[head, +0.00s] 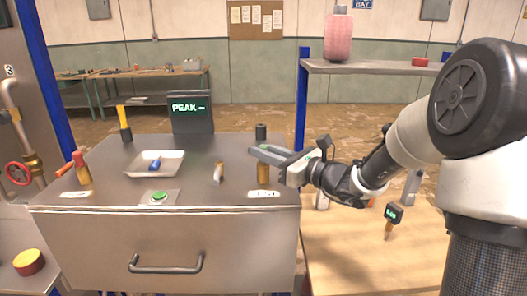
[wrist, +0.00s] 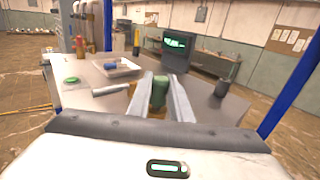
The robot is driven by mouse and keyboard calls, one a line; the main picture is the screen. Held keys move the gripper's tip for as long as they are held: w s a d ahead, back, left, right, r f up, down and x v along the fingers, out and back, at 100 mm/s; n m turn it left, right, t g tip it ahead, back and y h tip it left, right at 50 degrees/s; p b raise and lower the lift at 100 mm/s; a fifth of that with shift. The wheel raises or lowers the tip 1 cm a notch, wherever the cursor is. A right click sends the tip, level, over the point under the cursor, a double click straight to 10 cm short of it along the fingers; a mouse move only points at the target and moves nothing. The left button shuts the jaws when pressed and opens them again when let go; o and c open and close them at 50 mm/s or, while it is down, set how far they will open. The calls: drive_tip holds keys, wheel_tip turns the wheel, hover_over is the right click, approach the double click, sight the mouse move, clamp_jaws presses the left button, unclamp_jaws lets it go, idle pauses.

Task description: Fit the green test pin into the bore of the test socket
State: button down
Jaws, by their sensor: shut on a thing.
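My gripper (head: 262,151) reaches in from the right over the table's front right part. In the wrist view, its two fingers (wrist: 161,86) are closed on the green test pin (wrist: 159,92), which sits between them. In the head view the pin is mostly hidden by the fingers. A brass upright piece (head: 263,173), probably the test socket, stands directly below the fingertips, behind a white label reading TEST. Its top and bore are hidden by my gripper. I cannot tell whether the pin touches it.
A white tray (head: 170,171) holds a blue object (head: 155,164). A small brass-ended cylinder (head: 218,172), a green button (head: 159,197) and a red-handled brass fitting (head: 80,168) are to the left. A dark cylinder (head: 261,131) stands behind my gripper. A PEAK display (head: 191,110) stands at the back.

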drive_tip(key=shift+f+b, duration=0.3)
drive_tip(key=shift+f, duration=0.15)
drive_tip(key=c, duration=1.5)
unclamp_jaws()
drive_tip(key=shift+c, duration=0.2)
drive_tip(key=v, duration=1.7)
drive_tip(key=shift+s, duration=0.2)
drive_tip(key=shift+d, duration=0.1)
